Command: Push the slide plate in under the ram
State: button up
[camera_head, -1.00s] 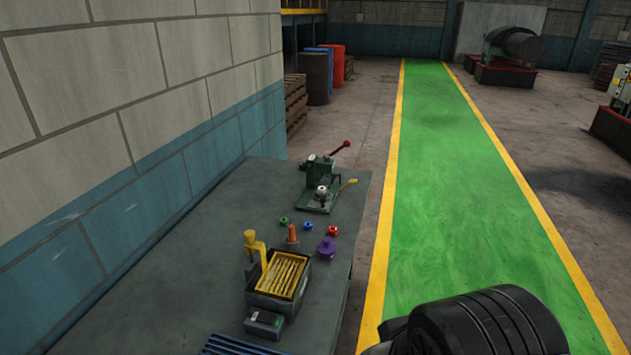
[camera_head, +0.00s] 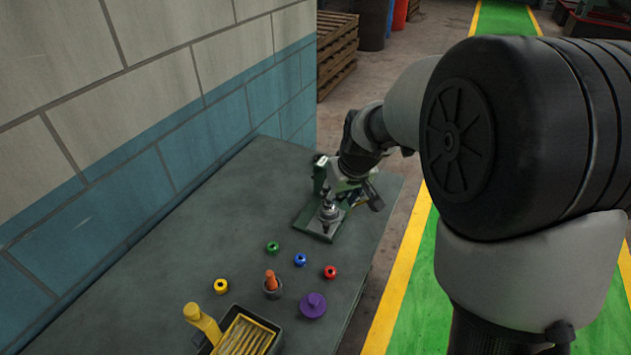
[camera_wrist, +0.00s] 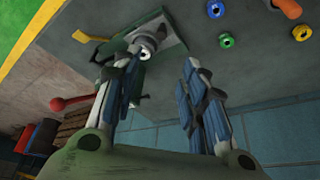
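The green press (camera_head: 319,178) stands at the far end of the bench, partly hidden behind my arm. Its slide plate (camera_head: 318,228) sticks out toward the near side, with a round metal piece (camera_head: 329,212) on it. In the wrist view the plate (camera_wrist: 174,40) and the metal piece (camera_wrist: 150,34) lie just beyond my left finger. My gripper (camera_wrist: 162,66) is open, with nothing between its fingers. In the head view my gripper (camera_head: 352,192) is at the press, just beyond the metal piece. I cannot tell whether it touches. The ram is not clearly visible.
Green (camera_head: 272,247), blue (camera_head: 300,259) and red (camera_head: 330,272) rings lie in front of the press. Nearer are a yellow ring (camera_head: 221,286), an orange peg (camera_head: 271,281), a purple knob (camera_head: 313,305) and a box of yellow strips (camera_head: 245,335). A red-knobbed lever (camera_wrist: 58,104) shows beside my gripper.

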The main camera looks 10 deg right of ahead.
aim_at(326, 223)
jog(key=b+x, duration=0.4)
jog(key=x, duration=1.3)
jog(key=shift+s+a+f+b, duration=0.1)
jog(key=shift+a+b, duration=0.05)
jog(key=shift+b, duration=0.25)
grip_shut()
